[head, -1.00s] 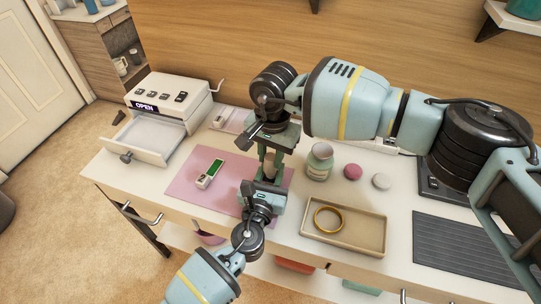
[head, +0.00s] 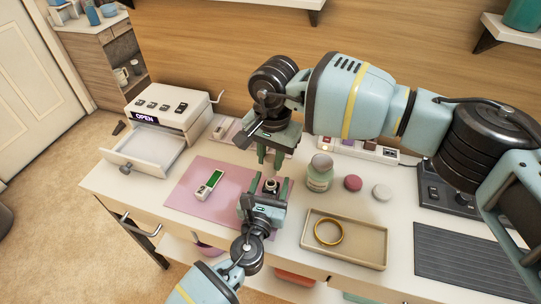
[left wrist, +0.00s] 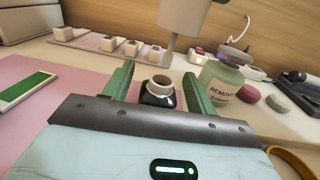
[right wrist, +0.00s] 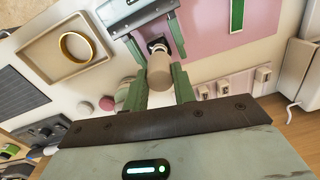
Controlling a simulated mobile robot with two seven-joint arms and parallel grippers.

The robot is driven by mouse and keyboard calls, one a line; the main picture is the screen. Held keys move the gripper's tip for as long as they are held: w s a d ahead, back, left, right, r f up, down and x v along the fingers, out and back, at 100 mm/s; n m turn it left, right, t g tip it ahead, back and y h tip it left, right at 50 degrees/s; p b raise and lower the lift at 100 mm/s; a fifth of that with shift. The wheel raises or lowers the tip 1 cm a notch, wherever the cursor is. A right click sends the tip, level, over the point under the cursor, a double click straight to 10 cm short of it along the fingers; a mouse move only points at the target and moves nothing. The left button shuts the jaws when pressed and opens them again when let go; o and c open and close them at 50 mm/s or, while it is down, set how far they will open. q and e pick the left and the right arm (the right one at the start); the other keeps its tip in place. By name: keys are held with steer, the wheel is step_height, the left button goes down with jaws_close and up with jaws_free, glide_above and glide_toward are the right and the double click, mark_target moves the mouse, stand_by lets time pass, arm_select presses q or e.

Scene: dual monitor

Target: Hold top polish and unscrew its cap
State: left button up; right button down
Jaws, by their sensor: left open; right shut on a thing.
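The polish bottle (head: 270,185), small and dark with a bare pale neck, stands upright on the pink mat's right part. In the left wrist view the bottle (left wrist: 158,97) is between the left gripper's fingers, with gaps beside it. My left gripper (head: 263,200) is open around it. My right gripper (head: 271,158) is above the bottle, pointing down, shut on the cap. The cap is a pale beige cylinder between its fingers in the right wrist view (right wrist: 160,75). It also shows above the bottle in the left wrist view (left wrist: 186,16), apart from the neck.
A remover bottle (head: 319,176) stands right of the grippers, beside a pink round item (head: 352,183) and a white one (head: 382,192). A tray (head: 374,250) with a gold ring (head: 328,231) lies at front right. A green-screened device (head: 209,184) lies on the mat (head: 190,205).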

arm_select(q)
steer(key=v, duration=1.2)
steer(key=shift+f, duration=0.1)
